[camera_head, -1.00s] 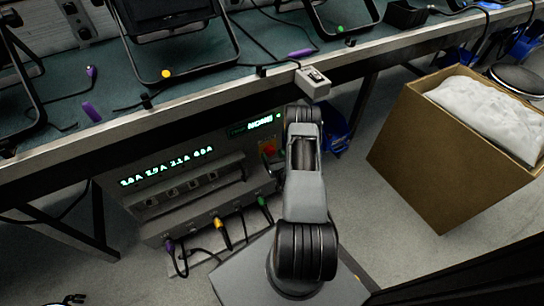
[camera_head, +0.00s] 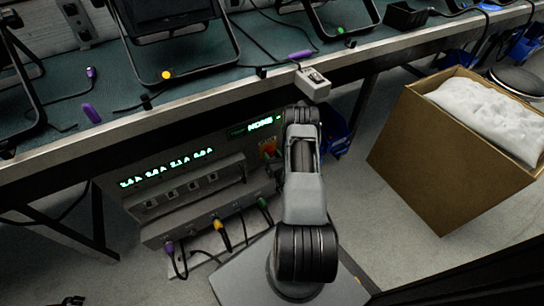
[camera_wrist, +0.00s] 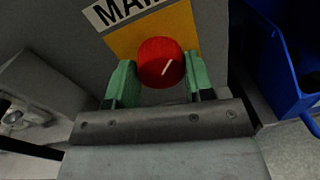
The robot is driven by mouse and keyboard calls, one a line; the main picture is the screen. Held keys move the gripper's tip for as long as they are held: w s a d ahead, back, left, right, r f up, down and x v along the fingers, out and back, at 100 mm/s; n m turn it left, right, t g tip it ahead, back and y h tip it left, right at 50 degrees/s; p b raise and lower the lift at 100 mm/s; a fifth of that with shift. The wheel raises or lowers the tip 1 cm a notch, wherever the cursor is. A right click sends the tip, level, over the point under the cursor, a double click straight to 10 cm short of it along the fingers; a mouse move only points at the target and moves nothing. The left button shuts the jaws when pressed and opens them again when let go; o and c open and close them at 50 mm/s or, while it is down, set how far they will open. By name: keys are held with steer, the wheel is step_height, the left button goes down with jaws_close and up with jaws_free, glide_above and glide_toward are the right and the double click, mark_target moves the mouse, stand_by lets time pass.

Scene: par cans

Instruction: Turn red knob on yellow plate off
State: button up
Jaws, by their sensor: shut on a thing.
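The red knob (camera_wrist: 160,62) sits on the yellow plate (camera_wrist: 178,22) in the wrist view, with a pale slanted line on its face. My gripper (camera_wrist: 160,78) has its green-padded fingers on both sides of the knob and is shut on it. In the head view the yellow plate and a bit of the red knob (camera_head: 268,150) show on the grey panel, just left of my arm. My arm hides the gripper in that view.
Above the yellow plate is a white label (camera_wrist: 118,12), partly cut off. A blue bin (camera_wrist: 280,65) stands to the right of the panel. Plugged cables (camera_head: 222,232) hang from the panel's lower ledge. A cardboard box (camera_head: 440,165) stands on the floor at right.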

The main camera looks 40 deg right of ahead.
steer(key=shift+n, duration=0.3)
steer(key=n+b, duration=0.1)
steer(key=n, duration=0.2)
steer(key=shift+f+n, duration=0.1)
steer(key=shift+n, duration=0.2)
steer(key=n+b, duration=0.1)
steer(key=n, duration=0.3)
steer(key=shift+n+t, duration=0.3)
steer(key=shift+n, duration=0.1)
steer(key=n+b, duration=0.1)
steer(key=n, duration=0.3)
steer(key=shift+n+y, duration=0.3)
steer(key=shift+n+y+b, duration=0.3)
steer(key=shift+n+b, duration=0.2)
steer(key=shift+n, duration=2)
steer(key=o, duration=0.9)
steer(key=shift+o, duration=0.2)
steer(key=s+a+f+p, duration=0.1)
steer(key=s+a+p, duration=0.1)
steer(key=s, duration=1.1)
steer(key=shift+s+p, duration=0.35)
steer(key=shift+p, duration=0.55)
